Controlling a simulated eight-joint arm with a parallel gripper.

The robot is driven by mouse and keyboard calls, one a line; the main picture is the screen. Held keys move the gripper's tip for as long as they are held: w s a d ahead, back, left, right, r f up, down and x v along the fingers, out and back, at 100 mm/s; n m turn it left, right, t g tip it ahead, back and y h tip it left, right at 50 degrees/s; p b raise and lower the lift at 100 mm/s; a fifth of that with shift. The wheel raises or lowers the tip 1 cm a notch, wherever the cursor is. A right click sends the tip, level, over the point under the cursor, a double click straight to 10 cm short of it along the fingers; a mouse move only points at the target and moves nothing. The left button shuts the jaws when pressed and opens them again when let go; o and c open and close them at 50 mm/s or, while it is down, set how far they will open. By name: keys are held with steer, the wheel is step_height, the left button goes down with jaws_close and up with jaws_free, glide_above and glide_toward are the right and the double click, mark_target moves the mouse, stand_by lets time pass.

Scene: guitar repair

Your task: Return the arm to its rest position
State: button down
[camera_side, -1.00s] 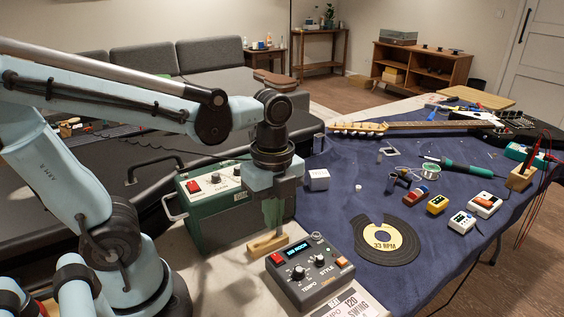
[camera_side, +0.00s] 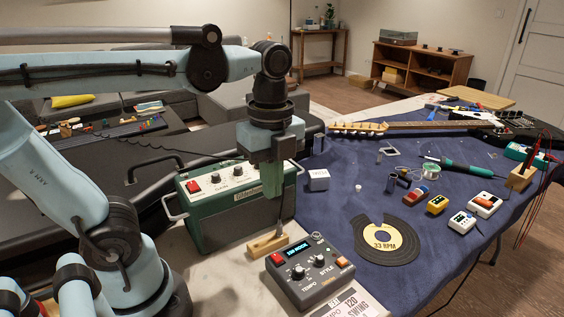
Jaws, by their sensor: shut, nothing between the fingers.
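My gripper (camera_side: 281,228) points straight down and is shut, with nothing held. Its fingertips are at or just above a small wooden block (camera_side: 267,243) on the light tabletop; I cannot tell whether they touch it. The block lies between the green amplifier box (camera_side: 232,205) and the grey tempo pedal (camera_side: 311,273). My arm reaches in from the left, above the green box.
A dark blue cloth (camera_side: 340,205) covers the table to the right. Space above the cloth is clear.

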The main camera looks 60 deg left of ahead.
steer(key=w+a+f+n+t, duration=0.1)
steer(key=w+f+n+t, duration=0.1)
steer(key=n, duration=0.7)
steer(key=w+a+f+n+t, duration=0.1)
steer(key=w+f+n+t, duration=0.1)
steer(key=n+t, duration=0.3)
steer(key=f+n, duration=0.1)
steer(key=n, duration=0.3)
steer(key=c, duration=1.8)
jaws_free()
steer(key=shift+a, duration=0.1)
steer(key=shift+c, duration=0.2)
